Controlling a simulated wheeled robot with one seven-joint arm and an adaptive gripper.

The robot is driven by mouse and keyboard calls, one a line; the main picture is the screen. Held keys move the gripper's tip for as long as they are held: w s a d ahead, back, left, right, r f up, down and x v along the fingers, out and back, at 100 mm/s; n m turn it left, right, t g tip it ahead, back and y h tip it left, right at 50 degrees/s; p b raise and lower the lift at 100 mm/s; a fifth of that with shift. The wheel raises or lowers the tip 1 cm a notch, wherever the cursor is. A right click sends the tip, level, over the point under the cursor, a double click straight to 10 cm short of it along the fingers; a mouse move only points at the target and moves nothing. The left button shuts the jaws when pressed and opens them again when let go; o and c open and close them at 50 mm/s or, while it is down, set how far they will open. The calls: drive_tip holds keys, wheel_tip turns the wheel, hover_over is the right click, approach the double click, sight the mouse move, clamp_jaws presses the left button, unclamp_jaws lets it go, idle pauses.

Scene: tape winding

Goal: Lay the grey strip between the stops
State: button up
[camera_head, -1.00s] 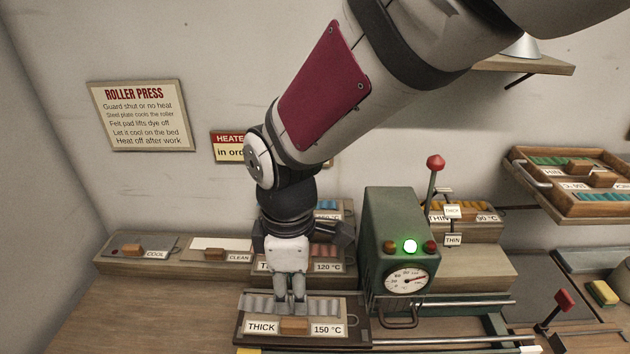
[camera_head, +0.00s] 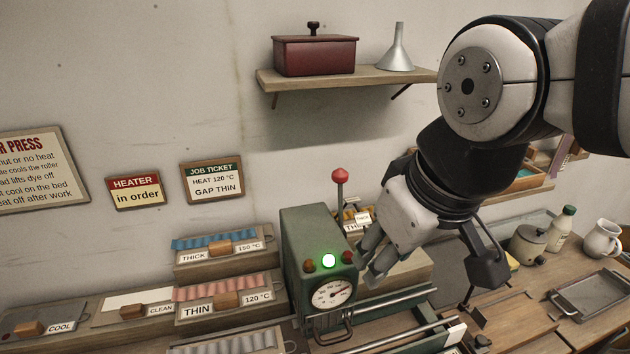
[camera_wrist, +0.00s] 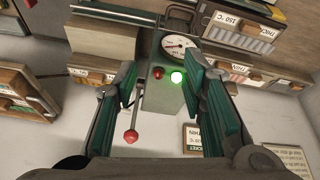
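Grey strips lie in a wooden tray (camera_head: 235,343) at the bottom of the head view, partly cut off by the frame edge. In the wrist view, a tray labelled 150 °C with pale strips (camera_wrist: 240,33) shows at the top. My gripper (camera_head: 366,272) is in front of the green press (camera_head: 312,245), to the right of its dial. In the wrist view, its green-padded fingers (camera_wrist: 168,80) stand apart with nothing between them. I cannot make out the stops. Metal rails (camera_head: 380,325) run to the right of the press, partly behind the gripper.
A job ticket (camera_head: 212,181) reads HEAT 120 °C, GAP THIN. Blue strips (camera_head: 215,241) and pink strips (camera_head: 222,287) lie in trays to the left. A metal tray (camera_head: 592,295) stands right.

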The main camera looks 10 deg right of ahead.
drive_tip(key=s+d+m, duration=0.1)
drive_tip(key=d+m, duration=0.1)
drive_tip(key=s+m, duration=0.1)
drive_tip(key=shift+s+d+r+t, duration=0.25)
drive_tip(key=shift+s+d+t, duration=0.05)
drive_tip(key=shift+d+t, duration=0.1)
